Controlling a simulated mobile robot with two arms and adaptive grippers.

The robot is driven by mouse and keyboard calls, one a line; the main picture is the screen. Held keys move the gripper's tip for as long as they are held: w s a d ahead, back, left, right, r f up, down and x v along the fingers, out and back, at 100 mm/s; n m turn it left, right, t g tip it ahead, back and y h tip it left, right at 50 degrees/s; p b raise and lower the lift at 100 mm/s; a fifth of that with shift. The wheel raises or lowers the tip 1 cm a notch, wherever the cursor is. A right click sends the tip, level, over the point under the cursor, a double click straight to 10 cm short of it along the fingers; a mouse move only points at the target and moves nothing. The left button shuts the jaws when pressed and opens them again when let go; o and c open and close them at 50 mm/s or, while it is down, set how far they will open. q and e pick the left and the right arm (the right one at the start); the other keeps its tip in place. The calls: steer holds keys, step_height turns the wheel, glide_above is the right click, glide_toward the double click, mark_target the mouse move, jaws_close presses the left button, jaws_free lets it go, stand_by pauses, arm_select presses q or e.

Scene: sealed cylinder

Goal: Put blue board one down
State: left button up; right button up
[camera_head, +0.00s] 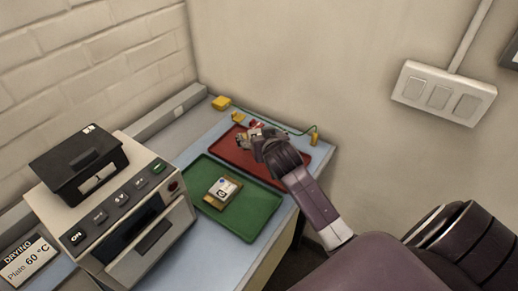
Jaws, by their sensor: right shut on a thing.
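My right gripper (262,137) is over the red tray (309,158), shut on a small board (243,140) that I take to be blue board one. The gripper hides much of this board, and its marking is too small to read. I cannot tell whether it touches the tray. Another board (222,188), tan with a white label and a blue dot, lies on the green tray (243,227) in front of the red one. My left gripper is not in view.
A beige drying machine (112,221) with a black box (79,160) on top stands at the left, beside a drying sign (28,264). A yellow clip (221,103) and a green cable (272,125) lie behind the red tray. The green tray has bare room around its board.

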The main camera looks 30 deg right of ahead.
step_height(320, 180, down, 7)
steer(key=shift+r, duration=0.1)
stand_by(0.3)
steer(key=o, duration=1.2)
steer(key=shift+s, duration=0.15)
steer(key=b+v, duration=0.1)
steer(key=v, duration=1.1)
